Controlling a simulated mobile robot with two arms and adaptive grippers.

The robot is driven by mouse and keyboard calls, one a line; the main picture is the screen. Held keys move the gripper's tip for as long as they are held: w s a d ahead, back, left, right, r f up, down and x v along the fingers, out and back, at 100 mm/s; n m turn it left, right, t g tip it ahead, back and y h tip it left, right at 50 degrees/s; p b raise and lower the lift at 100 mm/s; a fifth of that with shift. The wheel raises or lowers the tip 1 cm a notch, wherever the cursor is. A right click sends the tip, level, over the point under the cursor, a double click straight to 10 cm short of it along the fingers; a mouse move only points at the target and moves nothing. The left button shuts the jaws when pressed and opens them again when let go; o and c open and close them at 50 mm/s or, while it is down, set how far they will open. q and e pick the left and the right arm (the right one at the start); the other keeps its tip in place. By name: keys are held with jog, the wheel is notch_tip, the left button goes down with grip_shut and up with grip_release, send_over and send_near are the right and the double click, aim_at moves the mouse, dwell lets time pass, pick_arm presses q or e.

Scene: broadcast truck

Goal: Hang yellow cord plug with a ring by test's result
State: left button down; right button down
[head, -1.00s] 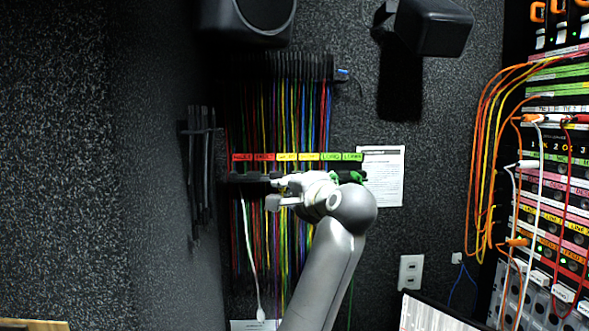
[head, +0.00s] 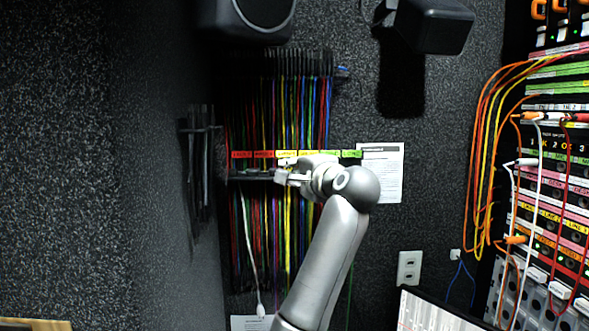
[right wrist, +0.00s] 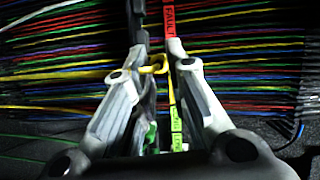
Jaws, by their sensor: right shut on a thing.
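My right gripper (head: 283,176) is at the cord rack's lower bar, in front of the yellow labels. In the right wrist view the right gripper (right wrist: 155,62) has a yellow cord plug (right wrist: 159,70) between its fingers; part of it is hidden by them. A red FAULT label (right wrist: 179,18), a yellow label (right wrist: 173,97) and a green label (right wrist: 177,125) run along the bar there. In the head view the labels go from red (head: 263,154) through yellow (head: 308,155) to green (head: 350,154). I cannot tell whether the plug touches the bar. My left gripper is not in view.
Many coloured cords (head: 300,105) hang closely together behind the bar. A white cord (head: 250,245) hangs at the left. A paper sheet (head: 388,170) is on the wall to the right. A patch panel (head: 560,190) with orange, white and red cords stands at the far right.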

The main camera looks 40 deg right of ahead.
jog(key=w+d+f, duration=0.3)
jog(key=w, duration=0.2)
dwell(0.8)
jog(key=shift+r+p, duration=0.1)
jog(key=shift+p, duration=0.25)
dwell(0.5)
jog(key=shift+f, duration=0.2)
dwell(0.4)
jog(key=c, duration=1.3)
grip_release()
jog(key=shift+d, duration=0.1)
jog(key=shift+c, duration=0.2)
jog(key=shift+o, duration=0.2)
